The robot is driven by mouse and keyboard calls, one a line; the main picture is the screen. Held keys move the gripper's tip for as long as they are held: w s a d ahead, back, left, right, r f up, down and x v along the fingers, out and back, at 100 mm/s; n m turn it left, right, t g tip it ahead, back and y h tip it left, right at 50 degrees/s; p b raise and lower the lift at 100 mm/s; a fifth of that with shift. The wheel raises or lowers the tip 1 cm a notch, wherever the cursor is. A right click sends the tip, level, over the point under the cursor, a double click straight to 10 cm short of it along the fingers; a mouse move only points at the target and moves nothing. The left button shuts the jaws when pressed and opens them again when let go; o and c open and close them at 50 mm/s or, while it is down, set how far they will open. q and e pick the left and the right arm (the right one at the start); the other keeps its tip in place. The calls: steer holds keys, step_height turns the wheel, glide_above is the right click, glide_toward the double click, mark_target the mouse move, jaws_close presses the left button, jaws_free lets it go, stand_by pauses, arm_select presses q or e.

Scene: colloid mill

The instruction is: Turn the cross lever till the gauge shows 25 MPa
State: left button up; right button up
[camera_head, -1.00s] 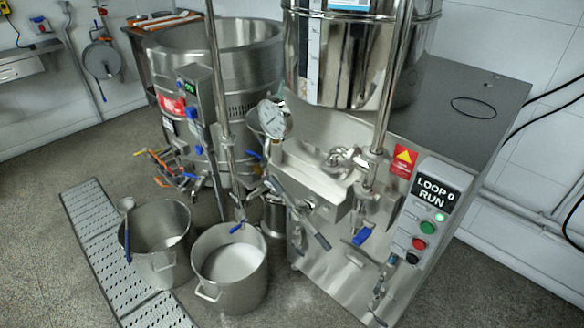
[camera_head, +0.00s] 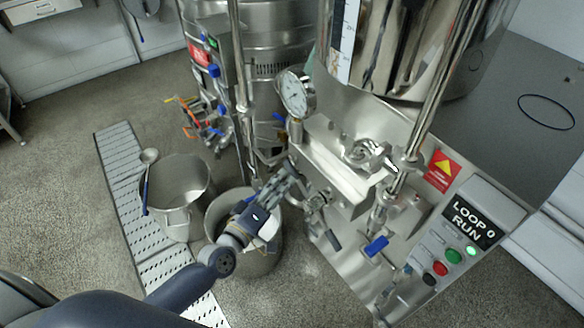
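The round pressure gauge (camera_head: 297,92) with a white dial stands on the steel mill; its reading is too small to tell. The cross lever (camera_head: 318,213), with dark-tipped arms, is on the mill's front below the gauge, and part of it is hidden behind my gripper. My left gripper (camera_head: 287,176) reaches up from the lower left, over the right pot, with its fingers close to the lever. I cannot tell whether they touch it or how far apart they are. My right gripper is out of view.
Two steel pots, the left one (camera_head: 178,222) with a ladle and the right one (camera_head: 212,222), stand by a perforated floor grate (camera_head: 122,178). A control box (camera_head: 470,225) with buttons is at right. A blue-handled valve (camera_head: 376,245) sits below the mill's front.

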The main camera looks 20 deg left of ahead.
mark_target(289, 172)
arm_select(q)
steer(key=x, duration=0.5)
steer(key=shift+w, duration=0.1)
steer(key=shift+w+d, duration=0.15)
steer(key=shift+w, duration=0.25)
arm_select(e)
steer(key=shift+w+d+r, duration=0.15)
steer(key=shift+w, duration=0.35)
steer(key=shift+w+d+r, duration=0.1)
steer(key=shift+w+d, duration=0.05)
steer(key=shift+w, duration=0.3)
arm_select(q)
jaws_close()
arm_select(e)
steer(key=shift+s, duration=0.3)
